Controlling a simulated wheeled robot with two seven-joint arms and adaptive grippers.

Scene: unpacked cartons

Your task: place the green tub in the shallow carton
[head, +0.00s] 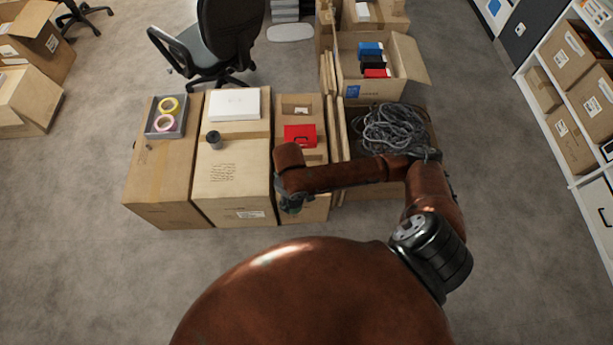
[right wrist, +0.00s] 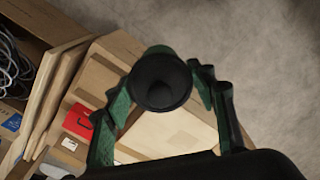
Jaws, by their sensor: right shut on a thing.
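My right gripper (head: 290,206) hangs over the front edge of the carton with the red case. In the right wrist view its fingers (right wrist: 160,98) are shut on a dark round tub (right wrist: 161,85), dark inside with a greenish edge, which I take as the green tub. In the head view the tub is hard to tell apart from the gripper. An open carton (head: 365,185) holds a heap of grey cable. I cannot tell surely which carton is the shallow one. My left gripper is not in view.
A red case (head: 300,135) lies on the near carton. A grey tray (head: 152,127) with tape rolls is at left. Upright boards (head: 338,130) stand beside the cable carton. Floor in front is clear.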

